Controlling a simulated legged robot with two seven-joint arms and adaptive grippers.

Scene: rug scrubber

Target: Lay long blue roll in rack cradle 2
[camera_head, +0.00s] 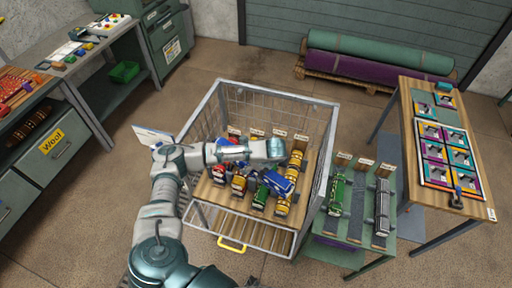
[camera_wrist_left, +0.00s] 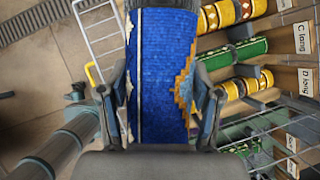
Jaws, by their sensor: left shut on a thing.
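My left gripper (camera_head: 272,170) is shut on a blue roll (camera_head: 285,184) with a white line and a gold and pale stepped pattern. In the left wrist view my left gripper (camera_wrist_left: 160,100) has a finger on each side of the blue roll (camera_wrist_left: 160,60). The roll is over the right part of the wire cage (camera_head: 327,165); whether it touches the things below cannot be told. To the right, a green rack (camera_head: 352,255) has three signs. A green roll (camera_head: 338,197) lies at its left and a grey-black roll (camera_head: 381,206) at its right; the middle cradle (camera_head: 357,215) looks bare. My right gripper is out of view.
Yellow rolls (camera_head: 296,160), a green roll (camera_head: 260,193) and red-yellow ones lie in the cage, with upright signs behind. The cage's right wall stands between the held roll and the rack. A wooden table (camera_head: 462,205) stands beyond the rack. Long rolls (camera_head: 380,47) lie at the back.

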